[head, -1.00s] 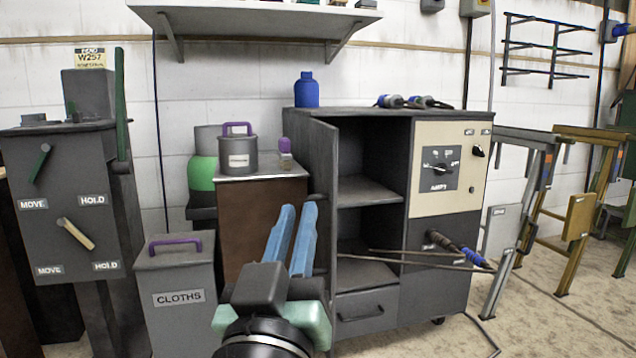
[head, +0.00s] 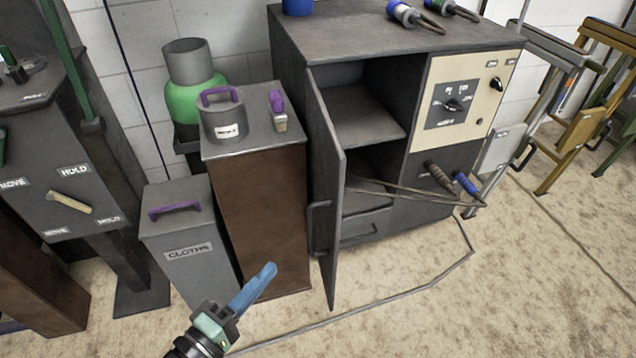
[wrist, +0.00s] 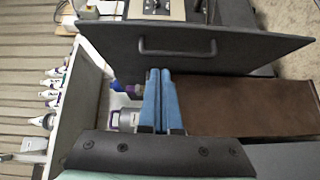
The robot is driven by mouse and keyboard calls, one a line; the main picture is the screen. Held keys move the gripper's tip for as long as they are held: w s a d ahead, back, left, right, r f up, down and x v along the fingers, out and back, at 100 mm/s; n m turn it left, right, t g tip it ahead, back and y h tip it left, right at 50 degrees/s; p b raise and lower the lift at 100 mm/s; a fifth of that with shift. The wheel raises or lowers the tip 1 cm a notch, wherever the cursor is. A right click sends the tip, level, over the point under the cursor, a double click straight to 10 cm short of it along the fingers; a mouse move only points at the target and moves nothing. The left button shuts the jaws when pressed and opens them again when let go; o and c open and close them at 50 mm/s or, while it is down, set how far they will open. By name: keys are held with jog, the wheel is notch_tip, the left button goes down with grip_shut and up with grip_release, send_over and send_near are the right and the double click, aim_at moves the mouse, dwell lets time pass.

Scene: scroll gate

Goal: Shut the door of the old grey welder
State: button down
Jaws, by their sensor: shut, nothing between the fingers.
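The grey welder (head: 400,75) stands at centre right in the head view. Its door (head: 326,190) is hinged on the left and stands wide open, swung out toward me, with the shelves inside showing. A bar handle (head: 312,230) is on the door's outer face, low down. My gripper (head: 268,273) is shut and empty, left of the door in the head view and apart from it there. In the wrist view the blue fingers (wrist: 160,74) point at the door (wrist: 245,50), just below its handle (wrist: 178,52). I cannot tell whether they touch it.
A brown cabinet (head: 255,220) with a lidded pot (head: 222,118) on top stands close left of the door. A grey CLOTHS bin (head: 190,245) is beside it. Cables (head: 400,192) cross the welder's front, and one (head: 390,292) lies on the floor. The floor ahead is otherwise clear.

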jog(key=b, duration=0.2)
send_near(332, 218)
jog(key=w+a, duration=0.1)
jog(key=w, duration=0.3)
jog(key=shift+w+d+n, duration=0.2)
jog(key=shift+d+n, duration=0.1)
jog(key=shift+d, duration=0.9)
jog(key=shift+w+d, duration=0.2)
jog(key=shift+d, duration=0.65)
